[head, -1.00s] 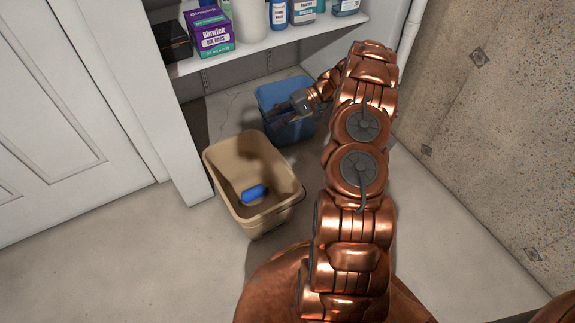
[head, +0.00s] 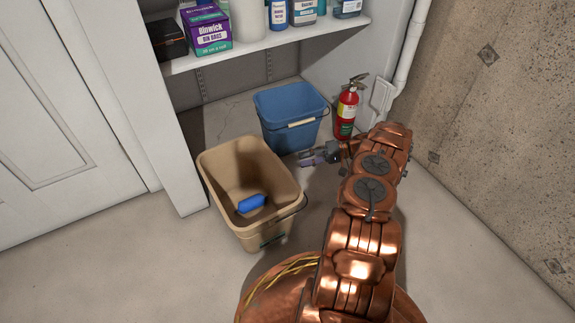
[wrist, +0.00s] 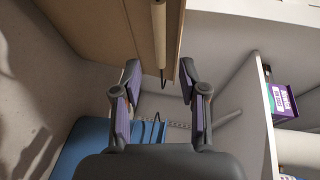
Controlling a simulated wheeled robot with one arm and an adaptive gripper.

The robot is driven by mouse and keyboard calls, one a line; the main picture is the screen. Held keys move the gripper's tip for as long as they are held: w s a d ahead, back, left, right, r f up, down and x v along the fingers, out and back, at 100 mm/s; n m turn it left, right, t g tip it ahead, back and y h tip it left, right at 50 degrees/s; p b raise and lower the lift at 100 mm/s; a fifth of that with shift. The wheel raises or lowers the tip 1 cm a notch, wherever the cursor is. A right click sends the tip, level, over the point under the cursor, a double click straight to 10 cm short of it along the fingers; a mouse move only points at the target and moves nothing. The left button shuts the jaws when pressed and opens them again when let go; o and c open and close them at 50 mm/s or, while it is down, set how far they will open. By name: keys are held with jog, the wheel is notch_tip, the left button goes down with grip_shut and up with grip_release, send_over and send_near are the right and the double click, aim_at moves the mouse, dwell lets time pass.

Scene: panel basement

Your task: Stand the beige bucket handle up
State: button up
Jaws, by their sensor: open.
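The beige bucket (head: 235,213) stands upright on the floor in the head view, with a blue item (head: 251,203) inside. Its dark wire handle (head: 292,213) hangs down outside the right side. My gripper (head: 305,158) is open and low, between the beige bucket and the blue bucket, its fingers pointing left. In the wrist view, the beige bucket's wall (wrist: 90,22) spans the top. A pale handle grip (wrist: 158,35) with a dark wire end lies ahead, in line with the gap between the open fingers (wrist: 161,80). I see no contact.
A blue bucket (head: 290,113) with a lowered handle stands behind; it also shows in the wrist view (wrist: 90,150). A red fire extinguisher (head: 347,108) is at the back right. A white shelf (head: 265,42) with bottles and boxes overhangs the back. The floor at front left is clear.

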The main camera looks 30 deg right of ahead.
jog(key=b+x, duration=0.2)
jog(key=x, duration=0.5)
jog(key=shift+b, duration=0.35)
jog(key=shift+c, duration=0.3)
grip_shut()
jog(key=shift+a, duration=0.1)
